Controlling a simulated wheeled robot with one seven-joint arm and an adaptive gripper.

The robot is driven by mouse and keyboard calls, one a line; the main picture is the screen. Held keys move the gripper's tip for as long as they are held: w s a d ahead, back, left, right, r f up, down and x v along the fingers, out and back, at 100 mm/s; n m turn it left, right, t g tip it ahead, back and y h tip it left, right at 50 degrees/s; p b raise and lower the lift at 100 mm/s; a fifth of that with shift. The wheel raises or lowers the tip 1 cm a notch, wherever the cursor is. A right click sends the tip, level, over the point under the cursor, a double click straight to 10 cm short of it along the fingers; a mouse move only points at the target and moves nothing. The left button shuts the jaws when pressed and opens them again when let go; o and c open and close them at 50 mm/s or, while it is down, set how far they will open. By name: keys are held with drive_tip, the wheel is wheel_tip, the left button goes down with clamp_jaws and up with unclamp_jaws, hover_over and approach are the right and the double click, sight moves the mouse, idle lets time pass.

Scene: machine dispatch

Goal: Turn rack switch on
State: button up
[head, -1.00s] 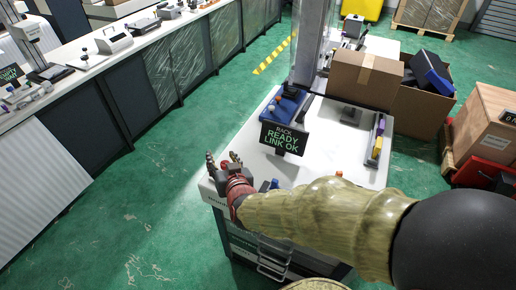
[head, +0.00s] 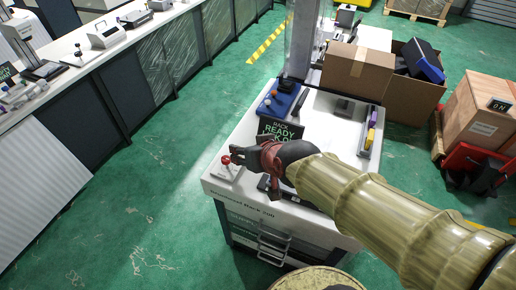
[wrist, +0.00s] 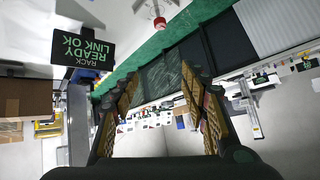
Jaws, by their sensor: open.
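A small lever switch with a red ball knob (head: 226,160) stands on a pale base at the near left corner of the white rack top (head: 245,140). The lever looks roughly upright. My gripper (head: 236,155) is close beside the knob at its right, apparently not holding it. In the wrist view the fingers of my gripper (wrist: 163,75) are spread with nothing between them, and the red knob (wrist: 159,22) shows beyond them near the top edge. A dark sign (head: 281,130) reads "RACK READY LINK OK"; my gripper and arm hide part of it.
A blue unit with small knobs (head: 281,99) lies behind the sign. A dark item (head: 266,184) lies under my wrist. Coloured pieces (head: 371,125) sit in a holder at the right. A cardboard box (head: 357,68) stands behind. Green floor (head: 160,190) is clear at left.

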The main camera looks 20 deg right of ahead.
drive_tip(key=shift+s+d+r+g, duration=0.15)
drive_tip(key=shift+s+d+r, duration=0.2)
drive_tip(key=shift+s, duration=0.25)
drive_tip(key=shift+s+d+r+g, duration=0.15)
drive_tip(key=shift+s+d+r, duration=0.15)
drive_tip(key=shift+s, duration=0.25)
drive_tip(key=s+d+r+g, duration=0.1)
drive_tip(key=s+d, duration=0.1)
drive_tip(key=s, duration=0.4)
drive_tip(key=s+d+r+g+h, duration=0.1)
drive_tip(key=s+d+g, duration=0.1)
drive_tip(key=s, duration=0.5)
drive_tip(key=shift+s+d+r+h, duration=0.25)
drive_tip(key=shift+d+r+h, duration=0.05)
drive_tip(key=shift+d, duration=0.35)
